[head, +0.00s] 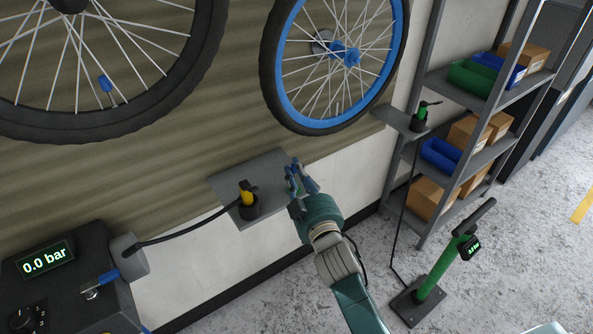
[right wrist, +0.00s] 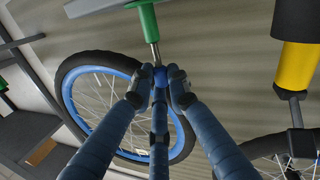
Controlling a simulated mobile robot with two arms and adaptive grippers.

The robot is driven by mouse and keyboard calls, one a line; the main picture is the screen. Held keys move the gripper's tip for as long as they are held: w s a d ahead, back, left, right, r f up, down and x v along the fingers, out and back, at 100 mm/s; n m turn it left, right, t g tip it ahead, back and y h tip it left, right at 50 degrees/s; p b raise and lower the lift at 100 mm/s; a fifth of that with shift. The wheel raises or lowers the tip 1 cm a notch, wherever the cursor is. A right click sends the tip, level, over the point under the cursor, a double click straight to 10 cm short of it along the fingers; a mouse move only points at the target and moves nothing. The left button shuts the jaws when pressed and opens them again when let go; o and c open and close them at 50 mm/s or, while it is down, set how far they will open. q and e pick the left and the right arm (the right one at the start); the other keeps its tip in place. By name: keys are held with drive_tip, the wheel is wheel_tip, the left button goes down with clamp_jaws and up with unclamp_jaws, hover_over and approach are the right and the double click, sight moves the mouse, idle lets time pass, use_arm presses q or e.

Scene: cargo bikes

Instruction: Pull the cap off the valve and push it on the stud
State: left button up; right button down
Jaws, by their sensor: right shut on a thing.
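My right gripper (head: 304,178) is beside the right edge of a small grey wall shelf (head: 228,180). In the right wrist view its fingertips (right wrist: 160,84) are shut on a small blue cap (right wrist: 161,75). A green post with a thin metal stud (right wrist: 153,52) points at the cap. The stud's tip meets the cap in the picture; I cannot tell whether the cap sits on it. The blue-rimmed wheel (head: 287,98) shows a thin bare valve (head: 338,109). Another blue cap (head: 105,84) is on the black wheel's valve. My left gripper is not in view.
A yellow pump head (head: 247,195) stands in a holder on the wall shelf, its hose running to a dark compressor (head: 70,295). A green floor pump (head: 432,275) and a rack (head: 440,78) with bins and boxes stand at the right.

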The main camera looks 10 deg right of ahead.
drive_tip(key=shift+f, duration=0.45)
idle(0.7)
drive_tip(key=c, duration=1.4)
unclamp_jaws()
drive_tip(key=shift+o, duration=0.2)
drive_tip(key=shift+s, duration=0.1)
drive_tip(key=shift+s+d+p, duration=0.15)
drive_tip(key=shift+s+p, duration=0.35)
drive_tip(key=shift+s, duration=1.8)
drive_tip(key=shift+s+d+p, duration=0.1)
drive_tip(key=shift+s+p, duration=0.45)
drive_tip(key=shift+s, duration=2.1)
